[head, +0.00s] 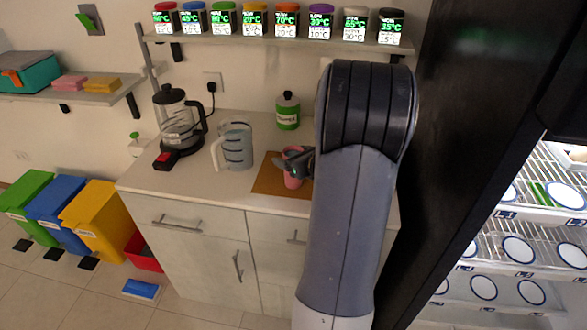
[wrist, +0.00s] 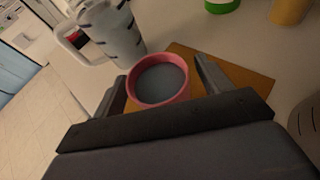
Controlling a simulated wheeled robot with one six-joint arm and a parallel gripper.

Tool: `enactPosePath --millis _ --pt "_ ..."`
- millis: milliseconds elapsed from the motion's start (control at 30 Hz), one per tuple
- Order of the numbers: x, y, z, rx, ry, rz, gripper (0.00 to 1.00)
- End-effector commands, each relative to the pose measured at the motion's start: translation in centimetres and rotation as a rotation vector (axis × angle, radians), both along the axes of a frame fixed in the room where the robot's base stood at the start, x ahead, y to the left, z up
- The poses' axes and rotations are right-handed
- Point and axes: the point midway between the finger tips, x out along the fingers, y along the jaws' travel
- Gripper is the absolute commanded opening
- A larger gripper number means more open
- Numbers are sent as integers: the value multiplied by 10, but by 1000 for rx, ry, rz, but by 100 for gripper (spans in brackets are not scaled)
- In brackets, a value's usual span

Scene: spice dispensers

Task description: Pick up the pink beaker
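The pink beaker (head: 292,182) stands upright on a brown mat (head: 266,183) on the counter, partly hidden by my gripper in the head view. In the wrist view the beaker (wrist: 160,102) has a round pink rim and a grey-blue inside. My gripper (wrist: 160,72) is open, with one finger on each side of the beaker. A narrow gap shows between each finger and the beaker's wall. In the head view my gripper (head: 290,165) reaches in from the right at the beaker.
A clear measuring jug (head: 236,147) stands left of the mat, with a coffee maker (head: 178,122) further left. A green canister (head: 288,112) stands behind. A shelf of spice dispensers (head: 310,40) hangs above. A dark fridge edge (head: 440,130) rises at the right.

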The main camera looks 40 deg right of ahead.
Motion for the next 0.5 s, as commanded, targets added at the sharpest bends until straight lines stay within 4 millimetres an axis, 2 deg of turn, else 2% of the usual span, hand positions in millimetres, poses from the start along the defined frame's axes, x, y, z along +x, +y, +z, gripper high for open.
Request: enactPosePath --millis 67,500 --pt "0 0 0 0 0 0 66" --pt "0 0 0 0 0 0 30"
